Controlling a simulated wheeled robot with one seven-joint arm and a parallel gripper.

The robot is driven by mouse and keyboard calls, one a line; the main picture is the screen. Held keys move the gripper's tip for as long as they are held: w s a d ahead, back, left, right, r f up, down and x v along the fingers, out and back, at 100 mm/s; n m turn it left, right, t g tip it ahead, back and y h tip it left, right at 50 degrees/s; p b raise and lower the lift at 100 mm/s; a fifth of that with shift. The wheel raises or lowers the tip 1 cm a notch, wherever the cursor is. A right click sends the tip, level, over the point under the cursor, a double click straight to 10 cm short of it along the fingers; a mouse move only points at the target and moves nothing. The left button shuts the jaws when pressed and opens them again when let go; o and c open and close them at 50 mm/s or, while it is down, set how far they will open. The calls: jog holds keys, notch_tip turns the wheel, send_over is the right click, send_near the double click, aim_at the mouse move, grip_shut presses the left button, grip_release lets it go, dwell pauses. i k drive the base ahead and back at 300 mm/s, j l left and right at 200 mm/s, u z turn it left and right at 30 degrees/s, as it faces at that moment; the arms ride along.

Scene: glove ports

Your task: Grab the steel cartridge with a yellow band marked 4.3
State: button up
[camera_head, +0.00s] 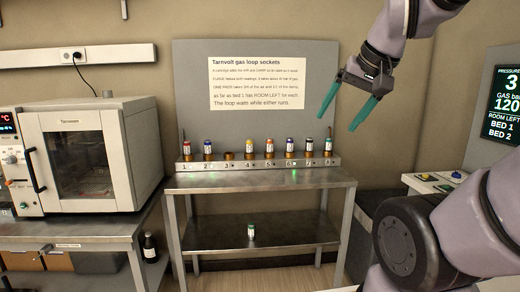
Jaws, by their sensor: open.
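Several small labelled cartridges with coloured bands stand upright in a row of numbered sockets on the back of the steel bench. The one at socket 5 (269,146) looks yellow-orange at its top, and the one at socket 4 (249,146) looks orange. The marks on their labels are too small to read, so I cannot tell which says 4.3. My gripper (360,115) is open and empty, up and to the right of the row, well apart from it. Its two teal fingers point down and left.
The socket rack (258,166) runs along the steel bench (262,180); socket 3 looks empty. Another cartridge with a green top (251,231) stands on the lower shelf. An oven (85,160) is at left. A notice board (255,60) rises behind the rack. The bench front is clear.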

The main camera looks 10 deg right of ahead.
aim_at(249, 142)
jog(key=i+j+z, duration=0.15)
jog(key=i+j, duration=1.75)
